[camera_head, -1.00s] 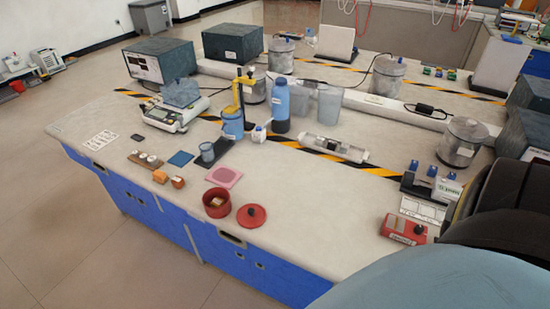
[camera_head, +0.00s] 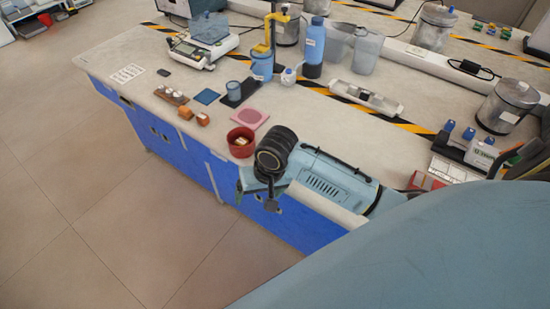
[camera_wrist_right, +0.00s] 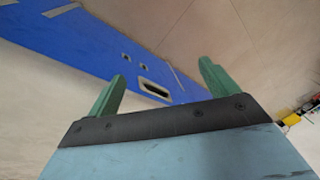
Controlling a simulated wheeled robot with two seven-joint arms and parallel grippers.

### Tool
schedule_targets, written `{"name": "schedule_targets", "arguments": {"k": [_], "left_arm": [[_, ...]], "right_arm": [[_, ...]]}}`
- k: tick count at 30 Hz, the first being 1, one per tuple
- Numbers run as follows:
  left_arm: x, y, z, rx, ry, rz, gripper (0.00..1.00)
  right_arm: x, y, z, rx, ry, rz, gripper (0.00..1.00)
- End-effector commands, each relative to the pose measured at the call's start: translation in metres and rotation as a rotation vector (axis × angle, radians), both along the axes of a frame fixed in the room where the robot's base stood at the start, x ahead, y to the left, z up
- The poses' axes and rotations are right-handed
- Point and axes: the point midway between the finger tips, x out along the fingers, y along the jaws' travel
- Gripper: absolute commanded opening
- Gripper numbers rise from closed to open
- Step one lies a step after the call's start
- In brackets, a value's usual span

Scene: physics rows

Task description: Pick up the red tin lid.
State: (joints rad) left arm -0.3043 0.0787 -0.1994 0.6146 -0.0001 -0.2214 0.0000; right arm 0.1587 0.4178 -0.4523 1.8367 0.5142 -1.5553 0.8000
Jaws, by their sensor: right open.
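The red tin lid cannot be seen in either view now; my right wrist covers the table just right of the red tin (camera_head: 241,142). The tin stands open near the table's front edge with a small tan item inside. My right gripper (camera_head: 256,195) reaches in from the right, at the front edge beside the tin and pointing down. In the right wrist view my right gripper (camera_wrist_right: 161,84) has its two green fingers wide apart with nothing between them. Beyond them show the blue cabinet front and the floor. My left gripper is not in view.
The workbench (camera_head: 140,98) has a blue front (camera_head: 160,125). A pink mat (camera_head: 249,117) lies behind the tin, and orange blocks (camera_head: 186,113) sit to its left. A blue bottle (camera_head: 314,45) stands farther back. A rack with blue-capped items (camera_head: 466,146) stands at the right.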

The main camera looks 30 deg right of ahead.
Motion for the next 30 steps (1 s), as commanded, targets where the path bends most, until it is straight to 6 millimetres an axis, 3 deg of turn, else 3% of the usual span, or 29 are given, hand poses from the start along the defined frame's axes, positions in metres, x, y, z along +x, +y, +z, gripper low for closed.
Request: {"name": "schedule_targets", "arguments": {"k": [1,6,12,15,20,30], "left_arm": [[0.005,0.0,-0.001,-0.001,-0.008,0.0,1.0],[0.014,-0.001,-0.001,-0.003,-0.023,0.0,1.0],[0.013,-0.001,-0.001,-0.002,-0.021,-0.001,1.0],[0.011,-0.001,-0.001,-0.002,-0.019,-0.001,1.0],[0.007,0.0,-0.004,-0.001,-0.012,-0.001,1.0],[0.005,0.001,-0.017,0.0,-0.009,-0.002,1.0]], "right_arm": [[0.014,-0.007,0.024,-0.015,0.014,-0.041,0.86],[0.048,-0.041,0.076,-0.07,0.118,-0.28,0.86],[0.081,-0.085,0.117,-0.099,0.187,-0.573,0.86],[0.089,-0.098,0.129,-0.102,0.204,-0.664,0.86],[0.093,-0.105,0.125,-0.101,0.216,-0.715,0.86],[0.093,-0.105,0.063,-0.1,0.215,-0.715,0.86]]}}
